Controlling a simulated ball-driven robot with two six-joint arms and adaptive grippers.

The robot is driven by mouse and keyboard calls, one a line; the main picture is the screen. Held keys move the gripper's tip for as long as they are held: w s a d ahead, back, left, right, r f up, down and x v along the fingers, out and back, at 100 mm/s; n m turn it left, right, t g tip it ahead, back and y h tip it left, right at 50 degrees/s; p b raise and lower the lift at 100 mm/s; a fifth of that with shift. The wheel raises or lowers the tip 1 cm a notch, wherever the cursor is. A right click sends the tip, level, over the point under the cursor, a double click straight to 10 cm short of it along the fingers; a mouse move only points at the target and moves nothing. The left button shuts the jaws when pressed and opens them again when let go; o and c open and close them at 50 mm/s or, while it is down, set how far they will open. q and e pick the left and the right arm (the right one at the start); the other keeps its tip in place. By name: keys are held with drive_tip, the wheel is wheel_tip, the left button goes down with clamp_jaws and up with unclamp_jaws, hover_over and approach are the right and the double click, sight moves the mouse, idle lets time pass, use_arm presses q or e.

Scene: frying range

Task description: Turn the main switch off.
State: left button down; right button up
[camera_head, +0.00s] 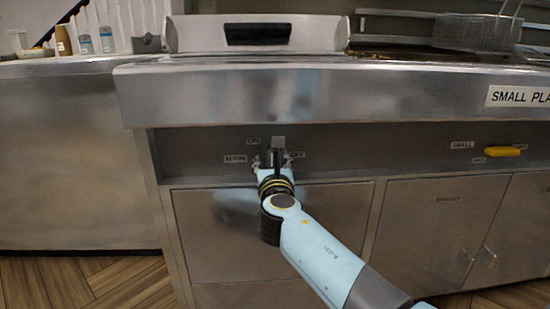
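My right arm comes in from the lower right, and its gripper (277,158) is at the front panel of the frying range, among small labels. The label on the left (235,158) is too blurred to read surely. Other small labels sit above and to the right of the gripper. The main switch is largely or wholly hidden behind the gripper. An upright grey piece shows at the gripper's tip; I cannot tell whether it is the switch or a finger. Finger opening and contact are unclear. My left gripper is not in view.
A yellow switch (503,151) is on the same panel at the right, near a "SMALL" label (462,145). The steel counter edge (300,92) overhangs the panel. A fryer basket (478,32) is at the back right. Cabinet doors (440,225) are below.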

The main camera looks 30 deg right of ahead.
drive_tip(key=shift+w, duration=0.15)
drive_tip(key=c, duration=0.9)
clamp_jaws()
